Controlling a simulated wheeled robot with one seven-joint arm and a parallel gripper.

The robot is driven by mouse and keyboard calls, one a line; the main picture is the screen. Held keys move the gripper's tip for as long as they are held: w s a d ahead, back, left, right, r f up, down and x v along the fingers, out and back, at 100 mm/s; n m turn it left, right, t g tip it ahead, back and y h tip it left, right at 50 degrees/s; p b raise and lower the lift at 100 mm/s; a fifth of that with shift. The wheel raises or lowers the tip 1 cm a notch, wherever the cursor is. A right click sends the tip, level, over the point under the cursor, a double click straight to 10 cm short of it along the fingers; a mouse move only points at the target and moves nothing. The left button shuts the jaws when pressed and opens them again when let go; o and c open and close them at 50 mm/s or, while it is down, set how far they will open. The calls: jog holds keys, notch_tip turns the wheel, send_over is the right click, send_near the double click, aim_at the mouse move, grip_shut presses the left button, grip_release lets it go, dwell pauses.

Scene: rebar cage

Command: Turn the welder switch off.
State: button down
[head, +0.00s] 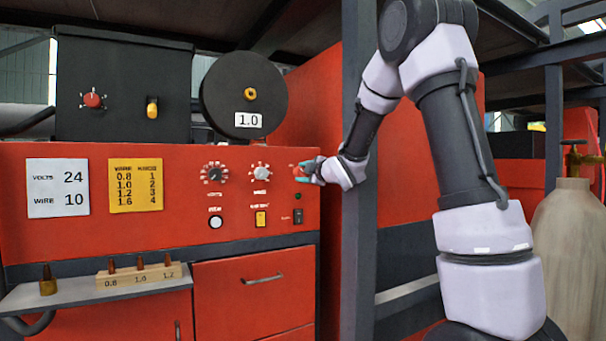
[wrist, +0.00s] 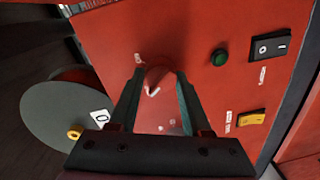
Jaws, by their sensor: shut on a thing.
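A red rotary knob with a pale pointer mark (wrist: 157,80) is on the red welder front panel (head: 130,231). My gripper (wrist: 157,85) has a finger on each side of this knob and is shut on it. In the head view my gripper (head: 306,171) is at the panel's upper right and partly covers the knob. A black rocker switch (head: 298,216) is below it, also seen in the wrist view (wrist: 271,46). A small green lamp (wrist: 219,57) lies between knob and rocker, apart from my fingers. The small labels are too blurred to read.
Left of my gripper are two dials (head: 260,172), a yellow switch (head: 261,219) and a white button (head: 215,222). A black wire spool (head: 243,97) marked 1.0 stands above. A grey post (head: 358,230) is close to my arm. A gas cylinder (head: 570,250) stands at right.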

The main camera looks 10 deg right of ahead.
jog(key=shift+f+n, duration=0.1)
jog(key=shift+n, duration=0.5)
jog(key=shift+c, duration=1.8)
grip_release()
jog(key=v, duration=1)
jog(key=shift+s+d, duration=0.15)
jog(key=shift+s, duration=0.25)
